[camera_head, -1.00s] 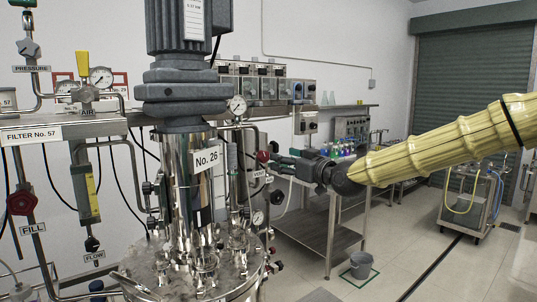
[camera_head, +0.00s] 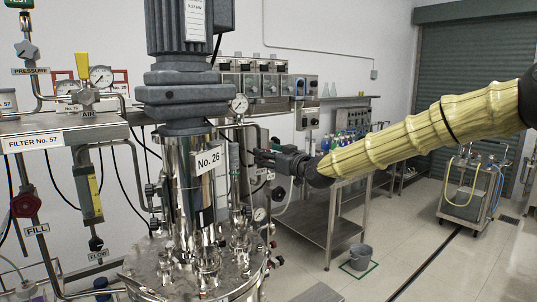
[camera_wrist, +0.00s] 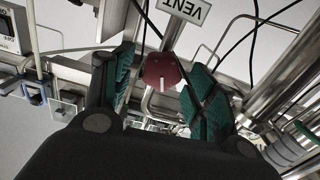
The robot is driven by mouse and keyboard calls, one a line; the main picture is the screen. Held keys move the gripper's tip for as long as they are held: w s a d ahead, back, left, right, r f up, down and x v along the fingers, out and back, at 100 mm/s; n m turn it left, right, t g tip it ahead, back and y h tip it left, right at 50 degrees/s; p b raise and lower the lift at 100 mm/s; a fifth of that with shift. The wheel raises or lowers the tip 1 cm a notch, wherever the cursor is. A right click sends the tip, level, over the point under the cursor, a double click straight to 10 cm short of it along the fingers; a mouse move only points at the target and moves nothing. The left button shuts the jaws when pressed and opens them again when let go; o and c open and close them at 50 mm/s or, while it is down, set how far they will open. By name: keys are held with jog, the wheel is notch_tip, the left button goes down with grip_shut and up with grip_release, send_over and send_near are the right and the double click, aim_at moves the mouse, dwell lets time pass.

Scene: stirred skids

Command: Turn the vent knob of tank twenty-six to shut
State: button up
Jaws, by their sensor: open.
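The tank No. 26 (camera_head: 188,190) is a shiny steel vessel with a grey motor on top, at the left of the head view. Its vent knob (camera_wrist: 160,72) is dark red with a white pointer mark and shows in the wrist view, below an upside-down VENT label (camera_wrist: 186,9). In the head view my gripper (camera_head: 259,156) hides the knob, above the small VENT label (camera_head: 259,188). My gripper is open; in the wrist view its green-padded fingers (camera_wrist: 160,62) stand on either side of the knob. A gap shows at the left finger; contact at the right is unclear.
Steel pipes and a gauge (camera_head: 239,104) crowd around the vent. The filter No. 57 panel (camera_head: 90,128) with a FILL valve (camera_head: 25,204) is at left. A steel table (camera_head: 330,205) and a bucket (camera_head: 361,257) stand behind.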

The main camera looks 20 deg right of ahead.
jog(key=shift+w, duration=0.1)
jog(key=shift+c, duration=0.5)
jog(key=c, duration=0.9)
jog(key=shift+c, duration=0.2)
jog(key=shift+f+m+b, duration=0.1)
jog(key=shift+m+b, duration=0.3)
jog(key=shift+d+f+m+b, duration=0.15)
jog(key=shift+m+b, duration=3.45)
jog(key=shift+m, duration=1.8)
jog(key=shift+d+f+m+b, duration=0.15)
jog(key=shift+m+b, duration=3.45)
jog(key=shift+m, duration=1.8)
jog(key=shift+r, duration=0.15)
